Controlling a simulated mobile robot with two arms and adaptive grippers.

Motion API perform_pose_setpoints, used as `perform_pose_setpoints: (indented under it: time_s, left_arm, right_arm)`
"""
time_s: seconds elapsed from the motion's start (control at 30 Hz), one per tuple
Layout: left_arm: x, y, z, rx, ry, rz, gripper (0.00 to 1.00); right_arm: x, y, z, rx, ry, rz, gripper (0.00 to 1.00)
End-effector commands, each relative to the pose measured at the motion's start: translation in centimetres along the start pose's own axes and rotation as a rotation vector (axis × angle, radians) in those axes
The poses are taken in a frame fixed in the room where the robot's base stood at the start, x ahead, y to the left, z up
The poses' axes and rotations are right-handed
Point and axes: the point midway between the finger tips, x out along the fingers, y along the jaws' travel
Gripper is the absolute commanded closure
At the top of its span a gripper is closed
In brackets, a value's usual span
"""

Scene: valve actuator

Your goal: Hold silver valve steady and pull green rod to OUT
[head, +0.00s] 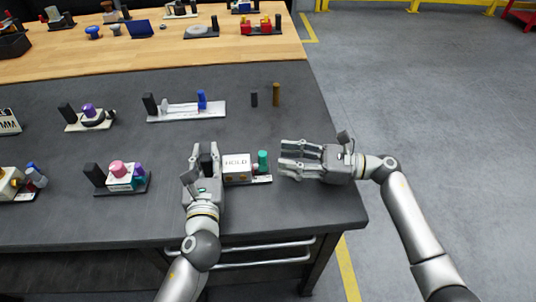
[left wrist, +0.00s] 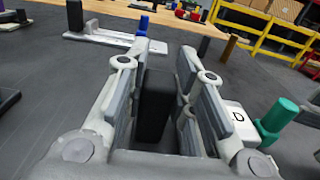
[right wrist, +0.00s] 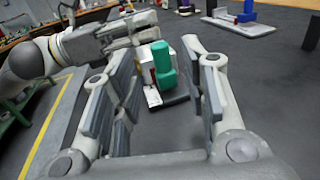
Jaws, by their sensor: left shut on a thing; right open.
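The silver-white valve block (head: 237,168), marked HOLD, sits on a dark base near the front edge of the dark table. The green rod (head: 263,161) stands upright at its right end; it also shows in the left wrist view (left wrist: 278,118) and the right wrist view (right wrist: 163,62). My left gripper (head: 205,150) is shut on a black upright post (left wrist: 155,105) at the block's left. My right gripper (head: 285,158) is open and empty, just right of the green rod. In the right wrist view the rod lies ahead between its fingers, apart from them.
A fixture with pink and purple knobs (head: 119,175) stands left of my left gripper. A white fixture with a blue rod (head: 186,108) is behind. Small black (head: 254,99) and brown (head: 276,95) posts stand behind the valve. The table's right edge is near my right gripper.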

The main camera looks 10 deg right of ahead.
Motion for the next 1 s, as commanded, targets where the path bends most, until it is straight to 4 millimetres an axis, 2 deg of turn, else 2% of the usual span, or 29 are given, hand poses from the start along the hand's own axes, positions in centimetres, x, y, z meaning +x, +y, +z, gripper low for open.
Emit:
perform_pose_setpoints:
  time_s: [0.03,0.1,0.3,0.7,1.0]
  left_arm:
    - [-0.1,-0.1,-0.7,0.0,0.015,-0.001,1.0]
    - [-0.1,-0.1,-0.8,0.0,0.015,0.0,1.0]
    - [-0.1,0.0,-0.8,0.0,0.016,0.0,1.0]
    - [-0.1,0.0,-0.8,0.0,0.016,0.0,1.0]
    - [-0.1,0.0,-0.8,0.0,0.016,0.0,1.0]
  right_arm:
    - [1.1,0.0,0.0,0.001,-0.004,0.001,0.6]
    - [2.3,0.0,0.0,0.001,-0.003,0.001,0.6]
    - [4.8,-0.1,-0.1,0.002,-0.001,-0.001,0.6]
    - [5.5,0.0,-0.1,0.002,0.0,-0.001,0.6]
    - [5.4,0.0,-0.1,0.002,0.0,-0.002,0.98]
